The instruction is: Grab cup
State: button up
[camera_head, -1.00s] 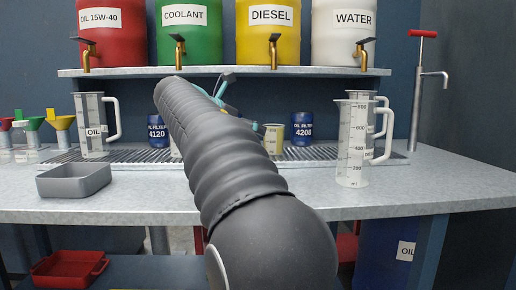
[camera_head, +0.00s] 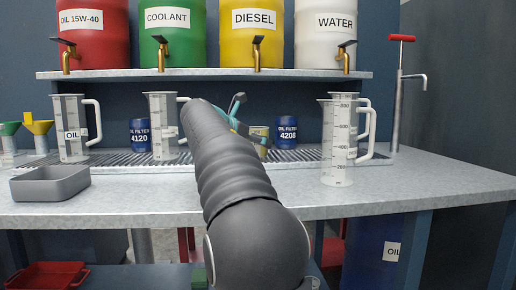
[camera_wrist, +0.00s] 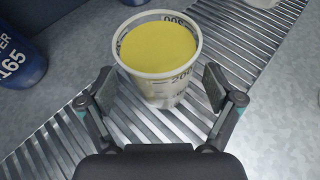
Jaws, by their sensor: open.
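In the wrist view, a white cup (camera_wrist: 164,88) with markings on its side and yellow contents stands upright on a ribbed metal grate (camera_wrist: 262,45). My gripper (camera_wrist: 158,86) is open, with one finger on each side of the cup's near side. The fingers look apart from the cup, and no grip shows. In the head view, a small yellowish cup (camera_head: 260,131) stands at the back of the bench, partly hidden by my gripper (camera_head: 243,124). My arm hides part of the grate there.
A blue can (camera_wrist: 18,52) stands left of the cup in the wrist view. In the head view, measuring jugs (camera_head: 70,146) (camera_head: 160,108) (camera_head: 337,160), oil filter cans (camera_head: 140,137) (camera_head: 287,133) and a grey tray (camera_head: 50,184) stand on the bench (camera_head: 420,188). The front middle is clear.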

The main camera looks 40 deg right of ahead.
jog(key=shift+w+d+f, duration=0.15)
jog(key=shift+d+f, duration=0.15)
jog(key=shift+d, duration=0.35)
jog(key=c, duration=1.6)
jog(key=shift+o, duration=0.2)
jog(key=shift+r, duration=0.3)
jog(key=shift+r+p, duration=1.1)
jog(key=shift+r, duration=0.75)
jog(key=s+r+p, duration=0.1)
jog(key=s+r, duration=0.5)
jog(key=s, duration=0.5)
jog(key=shift+s+r, duration=0.25)
jog(key=shift+r, duration=0.1)
jog(key=shift+d, duration=0.1)
